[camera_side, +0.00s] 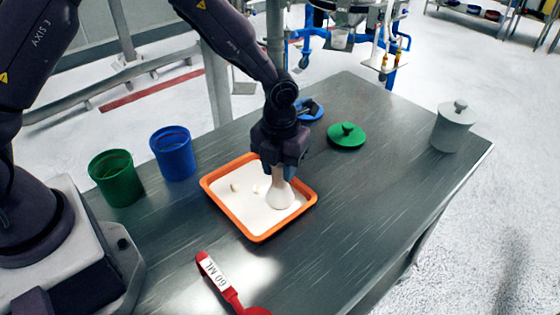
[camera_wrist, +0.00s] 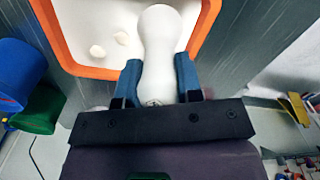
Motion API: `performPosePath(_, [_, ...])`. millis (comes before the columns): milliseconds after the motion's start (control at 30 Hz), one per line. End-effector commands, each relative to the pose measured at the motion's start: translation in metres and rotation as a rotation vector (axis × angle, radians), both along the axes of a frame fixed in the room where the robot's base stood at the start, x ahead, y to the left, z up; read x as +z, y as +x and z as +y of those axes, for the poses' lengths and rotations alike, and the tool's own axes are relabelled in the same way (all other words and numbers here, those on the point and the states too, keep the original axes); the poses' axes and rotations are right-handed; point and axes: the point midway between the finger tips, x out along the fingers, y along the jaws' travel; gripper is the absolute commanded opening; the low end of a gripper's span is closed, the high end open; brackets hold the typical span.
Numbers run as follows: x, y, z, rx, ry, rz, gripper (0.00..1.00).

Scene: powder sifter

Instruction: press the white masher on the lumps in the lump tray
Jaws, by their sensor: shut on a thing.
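The white masher (camera_side: 280,195) is held upright in my gripper (camera_side: 279,165), its broad end down at the right part of the lump tray. I cannot tell if it touches the powder. The lump tray (camera_side: 258,238) is orange-rimmed with a white powder bed. Two pale lumps, one (camera_side: 235,188) and another (camera_side: 256,189), lie left of the masher. In the wrist view the masher (camera_wrist: 159,50) sits between the two blue fingers of my gripper (camera_wrist: 158,80), with the lumps (camera_wrist: 108,45) beside it. What lies under the masher is hidden.
A green container (camera_side: 115,178) and a blue container (camera_side: 173,153) stand left of the tray. A green lid (camera_side: 346,136) and a blue lid (camera_side: 312,113) lie behind it. A grey lidded jar (camera_side: 452,128) stands far right. A red 60 ML scoop (camera_side: 220,280) lies in front.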

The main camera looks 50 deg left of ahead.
Motion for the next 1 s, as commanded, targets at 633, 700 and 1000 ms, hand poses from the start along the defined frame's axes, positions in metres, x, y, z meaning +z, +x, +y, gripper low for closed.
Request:
performPosePath(633, [-0.0013, 0.0002, -0.0002, 0.000, -0.001, 0.000, 0.00])
performPosePath(700, [-0.0023, 0.0003, -0.0002, 0.000, -0.001, 0.000, 0.00])
performPosePath(1000, [-0.0067, 0.0003, -0.0002, 0.000, -0.001, 0.000, 0.00])
